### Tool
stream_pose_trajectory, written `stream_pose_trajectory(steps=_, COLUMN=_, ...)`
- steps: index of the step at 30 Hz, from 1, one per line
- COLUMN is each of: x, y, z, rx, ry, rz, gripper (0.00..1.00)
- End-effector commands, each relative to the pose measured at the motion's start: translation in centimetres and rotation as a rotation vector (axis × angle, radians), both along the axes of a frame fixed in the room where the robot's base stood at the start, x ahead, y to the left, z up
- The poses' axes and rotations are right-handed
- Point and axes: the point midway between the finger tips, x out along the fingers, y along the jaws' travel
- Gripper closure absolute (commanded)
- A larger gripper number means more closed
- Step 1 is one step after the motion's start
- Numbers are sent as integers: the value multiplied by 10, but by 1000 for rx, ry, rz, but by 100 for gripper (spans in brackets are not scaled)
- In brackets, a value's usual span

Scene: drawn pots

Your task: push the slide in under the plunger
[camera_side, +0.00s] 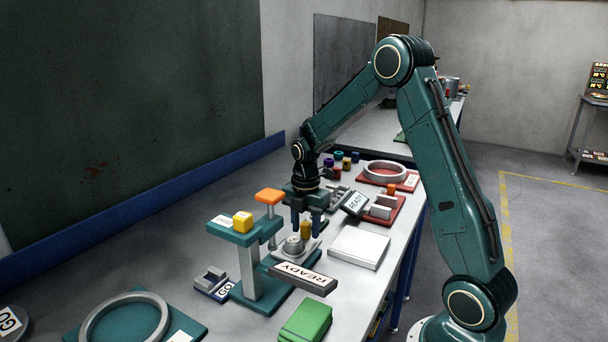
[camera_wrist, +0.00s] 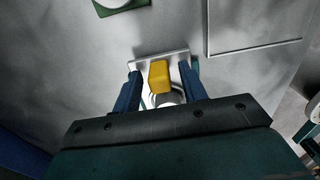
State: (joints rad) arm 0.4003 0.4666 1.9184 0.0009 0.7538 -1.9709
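The slide (camera_side: 314,246) appears as a light plate beside the press, carrying a round grey piece (camera_side: 293,245) and an upright yellow handle (camera_side: 306,230). The press has a teal base, a grey column (camera_side: 249,268) and a teal head. An orange-topped plunger (camera_side: 269,197) stands at the head's far end, above and left of the slide. My gripper (camera_side: 306,235) points down over the slide. In the wrist view the yellow handle (camera_wrist: 160,77) sits between the two blue fingers, with a gap on each side. The gripper is open; its lower body hides part of the round piece there.
A READY sign (camera_side: 303,278) lies in front of the slide. A green block (camera_side: 306,323) is near the front, and a white flat box (camera_side: 359,248) is to the right. Behind my gripper stand a grey fixture, a red base with a ring (camera_side: 385,171) and several small coloured blocks.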

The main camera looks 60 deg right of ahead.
Motion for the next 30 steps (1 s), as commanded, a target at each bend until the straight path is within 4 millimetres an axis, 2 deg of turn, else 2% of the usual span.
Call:
stream_pose_trajectory(steps=1, x=0, y=0, z=0, rx=0, ry=0, rz=0, gripper=68)
stream_pose_trajectory(steps=6, x=0, y=0, z=0, rx=0, ry=0, rz=0, gripper=100)
stream_pose_trajectory(steps=13, x=0, y=3, z=1, rx=0, ry=0, rz=1, gripper=100)
stream_pose_trajectory(steps=24, x=0, y=43, z=1, rx=3, ry=3, rz=3, gripper=100)
stream_pose_trajectory(steps=30, x=0, y=45, z=1, rx=3, ry=3, rz=2, gripper=100)
